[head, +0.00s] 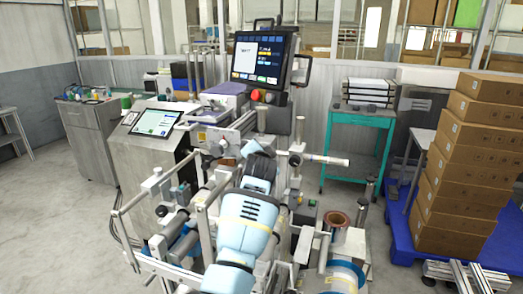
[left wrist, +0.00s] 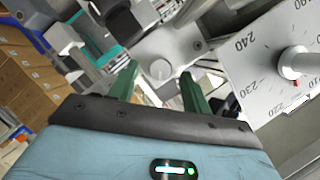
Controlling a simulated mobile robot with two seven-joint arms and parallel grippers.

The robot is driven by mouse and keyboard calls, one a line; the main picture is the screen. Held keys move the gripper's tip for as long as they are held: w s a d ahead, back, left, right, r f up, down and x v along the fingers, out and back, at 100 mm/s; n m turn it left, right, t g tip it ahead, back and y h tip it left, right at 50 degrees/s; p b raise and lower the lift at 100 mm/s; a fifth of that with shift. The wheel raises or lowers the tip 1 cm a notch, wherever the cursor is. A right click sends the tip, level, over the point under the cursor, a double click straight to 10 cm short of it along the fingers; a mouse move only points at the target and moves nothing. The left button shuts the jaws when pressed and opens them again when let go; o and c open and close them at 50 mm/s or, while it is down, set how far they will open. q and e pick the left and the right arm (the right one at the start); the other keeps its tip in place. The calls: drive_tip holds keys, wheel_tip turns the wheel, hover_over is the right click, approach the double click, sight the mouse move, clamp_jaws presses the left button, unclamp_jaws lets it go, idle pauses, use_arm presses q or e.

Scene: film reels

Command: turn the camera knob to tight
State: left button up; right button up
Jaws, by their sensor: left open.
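A small round pale grey knob (left wrist: 160,69) sits on a grey metal bracket (left wrist: 180,42) in the left wrist view. I take it for the camera knob; whether it is tight or loose I cannot tell. My left gripper (left wrist: 159,76) is open, with one green finger on each side of the knob in the picture. The knob looks beyond the fingertips, and no contact shows. In the head view my blue and white arm (head: 247,218) reaches up the middle into the machine and hides the knob and the fingertips. My right gripper is in neither view.
A white numbered dial plate (left wrist: 292,70) with a protruding shaft is close on the right in the left wrist view. Metal rails and rollers (head: 135,195) of the machine crowd the arm. A monitor (head: 262,58) stands above; stacked cartons (head: 465,165) are at right.

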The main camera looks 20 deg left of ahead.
use_arm(q)
drive_tip(key=shift+w+a+f, duration=0.15)
drive_tip(key=shift+w+f, duration=0.1)
drive_tip(key=shift+w, duration=0.2)
drive_tip(key=shift+s+r, duration=0.2)
drive_tip(key=shift+c, duration=0.2)
drive_tip(key=c, duration=1)
drive_tip(key=shift+o, duration=0.2)
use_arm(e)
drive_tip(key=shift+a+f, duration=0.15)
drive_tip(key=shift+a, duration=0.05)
